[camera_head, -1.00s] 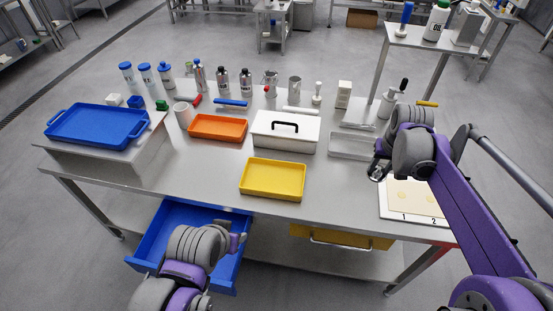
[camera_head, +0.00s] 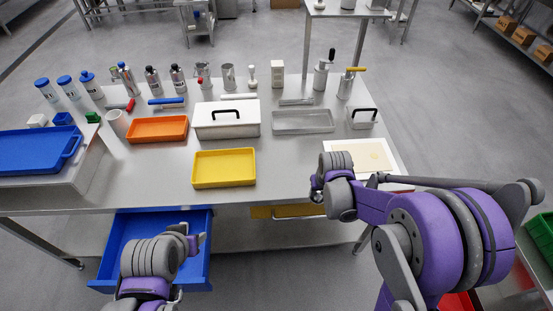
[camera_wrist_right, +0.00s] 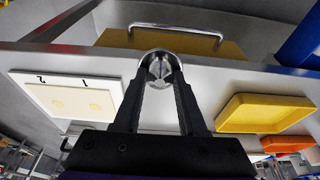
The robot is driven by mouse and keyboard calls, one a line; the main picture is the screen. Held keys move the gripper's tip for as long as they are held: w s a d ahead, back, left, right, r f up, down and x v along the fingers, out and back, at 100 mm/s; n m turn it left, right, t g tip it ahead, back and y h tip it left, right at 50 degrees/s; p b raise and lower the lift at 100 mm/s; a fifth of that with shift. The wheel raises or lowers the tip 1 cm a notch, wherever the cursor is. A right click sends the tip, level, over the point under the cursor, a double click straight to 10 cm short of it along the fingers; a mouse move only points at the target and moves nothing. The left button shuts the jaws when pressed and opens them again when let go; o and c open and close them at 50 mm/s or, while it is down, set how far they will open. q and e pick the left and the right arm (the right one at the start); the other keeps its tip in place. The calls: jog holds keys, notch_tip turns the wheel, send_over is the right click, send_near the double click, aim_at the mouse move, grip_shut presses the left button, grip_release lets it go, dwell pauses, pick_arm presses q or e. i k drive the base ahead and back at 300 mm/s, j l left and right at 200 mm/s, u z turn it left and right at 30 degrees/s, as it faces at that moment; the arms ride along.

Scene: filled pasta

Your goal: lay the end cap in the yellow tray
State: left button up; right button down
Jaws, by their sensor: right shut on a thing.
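The end cap (camera_wrist_right: 160,64) is a round, shiny metal piece in the right wrist view. My right gripper (camera_wrist_right: 160,82) is shut on it, with a finger on either side. In the head view my right gripper (camera_head: 316,190) is near the table's front edge, to the right of the yellow tray and apart from it; the cap is hard to make out there. The yellow tray (camera_head: 224,181) looks empty and also shows at the right of the wrist view (camera_wrist_right: 262,126). My left gripper (camera_head: 194,238) is low, over the open blue drawer; its fingers are unclear.
A white lidded box (camera_head: 227,130) and an orange tray (camera_head: 157,138) stand behind the yellow tray. A grey tray (camera_head: 302,130) and a white numbered board (camera_head: 390,150) lie to the right. The blue drawer (camera_head: 115,238) sticks out below the table edge.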

aim_at(226, 164)
jog(key=i+j+u, duration=0.35)
jog(key=i+u, duration=0.15)
jog(key=u, duration=0.2)
jog(key=i+j+u, duration=0.1)
jog(key=i+u, duration=0.25)
